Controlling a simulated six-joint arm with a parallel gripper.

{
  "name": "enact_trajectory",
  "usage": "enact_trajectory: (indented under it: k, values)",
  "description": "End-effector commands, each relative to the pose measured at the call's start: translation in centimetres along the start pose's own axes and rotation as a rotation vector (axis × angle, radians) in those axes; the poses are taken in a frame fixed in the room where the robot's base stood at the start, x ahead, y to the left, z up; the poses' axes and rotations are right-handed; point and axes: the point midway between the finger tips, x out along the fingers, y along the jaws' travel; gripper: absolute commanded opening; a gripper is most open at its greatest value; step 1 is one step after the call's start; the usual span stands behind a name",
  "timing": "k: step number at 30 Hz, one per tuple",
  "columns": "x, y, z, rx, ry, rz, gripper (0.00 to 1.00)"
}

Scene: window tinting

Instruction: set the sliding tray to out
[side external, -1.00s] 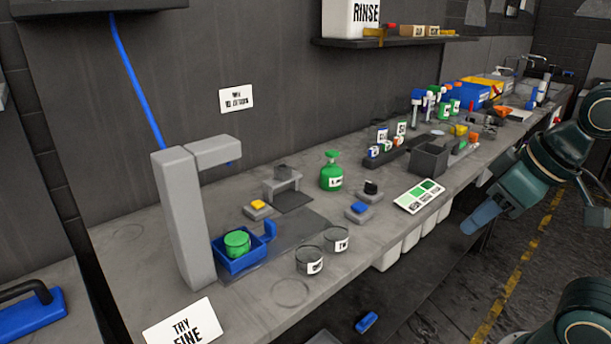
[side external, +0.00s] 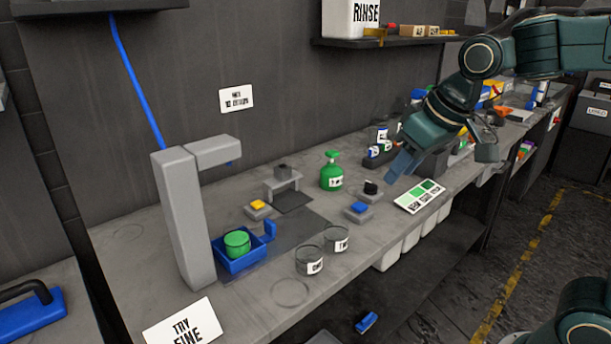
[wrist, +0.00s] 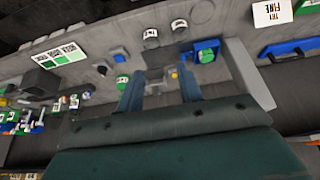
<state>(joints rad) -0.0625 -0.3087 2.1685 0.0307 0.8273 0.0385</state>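The sliding tray (side external: 237,265) is a small blue tray with an upright blue handle (side external: 269,230) at its right side. It holds a green round container (side external: 237,243) and sits at the foot of the grey post (side external: 184,220), at the left end of a dark flat strip (side external: 297,229). The tray also shows in the wrist view (wrist: 214,46). My gripper (side external: 440,165) is above the bench, well to the right of the tray and touching nothing that I can see. Its two blue fingers are spread and empty in the wrist view (wrist: 161,90).
Two grey cups (side external: 310,260) (side external: 336,239) stand in front of the strip. A green bottle (side external: 331,175), a yellow-button block (side external: 258,208) and a blue-button block (side external: 358,211) stand between my gripper and the tray. A colour card (side external: 420,195) lies near the front edge.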

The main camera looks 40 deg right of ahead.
Motion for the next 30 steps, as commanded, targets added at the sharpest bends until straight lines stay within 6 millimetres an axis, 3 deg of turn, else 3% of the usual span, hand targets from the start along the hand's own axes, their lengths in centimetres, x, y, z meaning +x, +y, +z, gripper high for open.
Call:
enact_trajectory:
  k: [3,15,24,30]
  values:
    - [1.6,-0.6,-2.6,-0.002,-0.01,-0.001,0.36]
    - [8.2,-2.7,-10.2,-0.001,-0.035,0.001,0.36]
    - [14.7,-4.7,-14.5,-0.003,-0.052,0.004,0.36]
    - [18.7,-6.0,-16.3,-0.004,-0.06,0.006,0.36]
